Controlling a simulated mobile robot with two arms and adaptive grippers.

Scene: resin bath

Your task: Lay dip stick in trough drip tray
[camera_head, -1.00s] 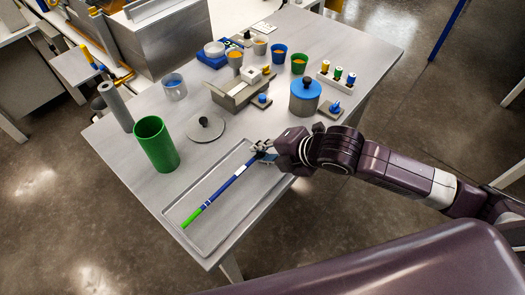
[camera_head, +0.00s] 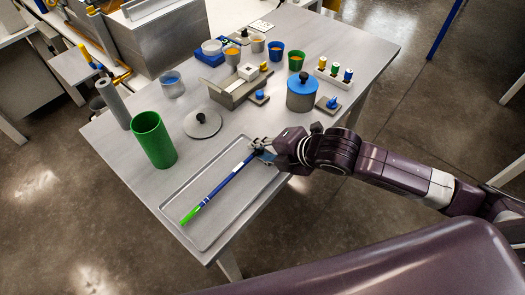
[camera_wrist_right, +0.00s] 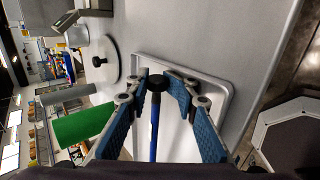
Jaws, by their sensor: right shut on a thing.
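The dip stick (camera_head: 224,182) is a thin blue rod with pale bands and a bright green end. It slants over the floor of the shallow grey trough drip tray (camera_head: 226,222), green end toward the near left corner. I cannot tell whether it touches the tray. My right gripper (camera_head: 260,147) is shut on its far end, above the tray's far right part. In the right wrist view, the fingertips (camera_wrist_right: 158,80) close around the stick near its black knob (camera_wrist_right: 157,83); its blue shaft (camera_wrist_right: 154,132) runs between the fingers. My left gripper is not in view.
A tall open green cylinder (camera_head: 152,139) stands left of the tray, with a grey cylinder (camera_head: 113,103) behind it. A round lid (camera_head: 203,124) lies just beyond the tray. A blue-topped pot (camera_head: 302,91), several cups and a grey bin (camera_head: 238,93) stand farther back.

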